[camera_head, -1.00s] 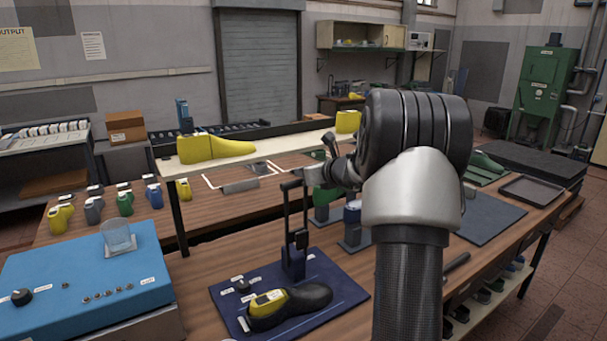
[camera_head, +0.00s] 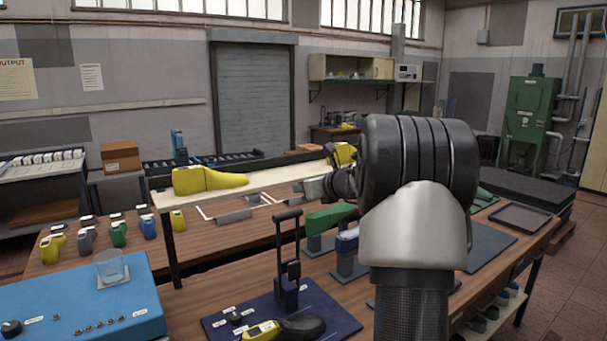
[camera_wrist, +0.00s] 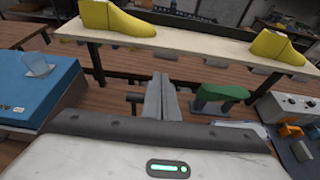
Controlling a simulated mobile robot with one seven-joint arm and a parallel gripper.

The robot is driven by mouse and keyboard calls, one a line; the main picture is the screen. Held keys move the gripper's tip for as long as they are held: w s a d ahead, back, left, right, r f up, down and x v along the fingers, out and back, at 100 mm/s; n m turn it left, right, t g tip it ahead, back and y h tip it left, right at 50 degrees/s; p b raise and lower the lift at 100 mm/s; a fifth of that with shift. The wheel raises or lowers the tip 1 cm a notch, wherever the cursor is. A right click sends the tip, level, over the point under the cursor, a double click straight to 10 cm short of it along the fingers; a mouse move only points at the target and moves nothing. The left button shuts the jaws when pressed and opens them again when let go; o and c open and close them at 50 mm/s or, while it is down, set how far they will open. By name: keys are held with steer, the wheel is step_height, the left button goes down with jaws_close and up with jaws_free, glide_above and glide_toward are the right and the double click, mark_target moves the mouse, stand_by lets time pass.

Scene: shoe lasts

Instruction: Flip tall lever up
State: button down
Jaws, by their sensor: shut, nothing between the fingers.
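The tall lever (camera_head: 291,248) is a thin black frame with a crossbar handle on top. It stands upright from a dark blue block on the navy mat (camera_head: 345,318) in the head view. My gripper (camera_head: 308,188) is above and slightly right of the lever's handle, apart from it in the picture. In the wrist view the fingers (camera_wrist: 160,97) are together with nothing between them. A dark bar (camera_wrist: 134,98) shows just left of the fingers, and I cannot tell if it is the handle.
A raised white shelf (camera_head: 270,181) with yellow lasts (camera_head: 207,180) crosses behind. A green last (camera_head: 330,217) on a stand is to the right. A blue panel box (camera_head: 75,302) with a glass (camera_head: 109,265) stands left.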

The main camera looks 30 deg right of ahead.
steer(key=r, duration=0.4)
steer(key=shift+s+r, duration=0.2)
steer(key=s+a+n+g+y, duration=0.1)
steer(key=s+a+n+g, duration=0.1)
steer(key=s+a+n, duration=0.85)
steer(key=s+a+n+g+y, duration=0.15)
steer(key=s+a+n, duration=0.55)
steer(key=a, duration=0.7)
steer(key=s+a+f+n+g+h, duration=0.1)
steer(key=s+f+n, duration=0.3)
steer(key=s+n, duration=0.4)
steer(key=s+a+f+n+g+h, duration=0.2)
steer(key=s+n, duration=0.7)
steer(key=s, duration=0.6)
step_height(320, 180, down, 2)
steer(key=shift+f+g+h, duration=0.25)
steer(key=shift+g+h, duration=0.1)
steer(key=shift+g, duration=0.5)
steer(key=shift+s+n, duration=0.15)
steer(key=shift+n, duration=0.1)
